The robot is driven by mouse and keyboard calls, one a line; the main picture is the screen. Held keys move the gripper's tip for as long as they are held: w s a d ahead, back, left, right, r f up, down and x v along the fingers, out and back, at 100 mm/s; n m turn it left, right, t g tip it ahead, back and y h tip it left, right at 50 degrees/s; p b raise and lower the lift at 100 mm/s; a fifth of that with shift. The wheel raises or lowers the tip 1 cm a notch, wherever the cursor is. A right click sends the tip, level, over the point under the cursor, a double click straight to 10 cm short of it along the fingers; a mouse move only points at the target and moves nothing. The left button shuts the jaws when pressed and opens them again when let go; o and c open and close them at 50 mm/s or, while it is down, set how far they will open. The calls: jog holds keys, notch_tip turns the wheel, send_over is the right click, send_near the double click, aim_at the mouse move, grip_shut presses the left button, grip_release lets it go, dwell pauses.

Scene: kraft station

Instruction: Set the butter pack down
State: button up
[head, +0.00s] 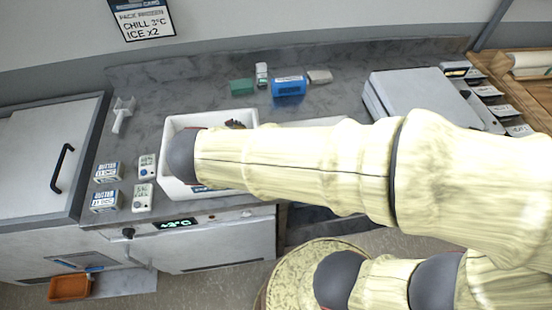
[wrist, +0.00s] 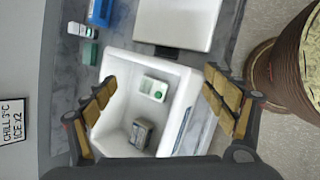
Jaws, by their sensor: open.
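In the wrist view a butter pack (wrist: 141,133), with a dark label, lies on the floor of the white open box (wrist: 118,60), near one corner. My gripper (wrist: 158,84) is open above the box, its two fingers wide apart with nothing between them. A white pack with a green mark (wrist: 153,89) also lies in the box, apart from the butter pack. In the head view my arm covers much of the white box (head: 168,128) and hides its contents. Two more butter packs (head: 107,172) (head: 105,200) stand on the counter left of the box.
Two white-and-green packs (head: 147,166) (head: 142,197) stand beside those butter packs. A white scoop (head: 122,115) lies behind them. A green block (head: 241,87), a blue pack (head: 288,86) and a large pale case (head: 408,92) are at the back. Counter behind the box is partly clear.

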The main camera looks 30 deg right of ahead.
jog(key=s+d+r+m+y, duration=0.1)
jog(key=s+m, duration=0.3)
jog(key=m, duration=0.4)
jog(key=s+d+r+m+y, duration=0.1)
jog(key=s+r+m+y, duration=0.3)
jog(key=m, duration=0.4)
jog(key=shift+s+d+t+y, duration=0.15)
jog(key=shift+s+t+y, duration=0.15)
jog(key=shift+s, duration=0.05)
